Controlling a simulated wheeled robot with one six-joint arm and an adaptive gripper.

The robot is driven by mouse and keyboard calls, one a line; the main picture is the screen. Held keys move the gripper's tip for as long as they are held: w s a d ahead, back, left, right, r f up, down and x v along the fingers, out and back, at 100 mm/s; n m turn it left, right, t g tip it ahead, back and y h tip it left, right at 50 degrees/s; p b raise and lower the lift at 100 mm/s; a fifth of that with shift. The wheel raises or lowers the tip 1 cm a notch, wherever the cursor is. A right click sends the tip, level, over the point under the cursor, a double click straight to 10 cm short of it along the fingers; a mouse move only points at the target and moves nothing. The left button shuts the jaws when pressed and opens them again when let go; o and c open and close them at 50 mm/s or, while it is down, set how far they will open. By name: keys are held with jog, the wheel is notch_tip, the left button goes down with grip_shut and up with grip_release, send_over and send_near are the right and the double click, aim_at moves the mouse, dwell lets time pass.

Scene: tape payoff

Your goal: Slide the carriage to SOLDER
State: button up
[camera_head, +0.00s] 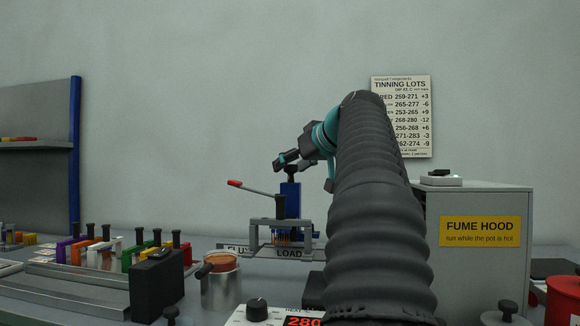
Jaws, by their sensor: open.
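The carriage appears to be the grey frame (304,236) behind the LOAD label (289,253), with a black post (280,206) on it. A blue upright (291,196) stands at it, with a dark knob on top and a lever with a red tip (234,183) reaching left. Several thin orange pieces hang inside the frame. My gripper (281,163) is open, just above and beside the top of the blue upright. I cannot tell whether it touches the knob. A FLUX label (238,249) is left of LOAD. No SOLDER label shows.
A metal pot (221,290) with a copper-coloured top and a black box (157,286) stand at front left. Several coloured blocks with black handles are behind them. A control box (262,315) reads 280. The fume hood (477,210) stands right. My arm hides the middle right.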

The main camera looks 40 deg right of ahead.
jog(key=shift+w+f, duration=0.15)
jog(key=shift+w, duration=0.2)
jog(key=shift+c, duration=0.2)
grip_shut()
jog(key=shift+s, duration=0.1)
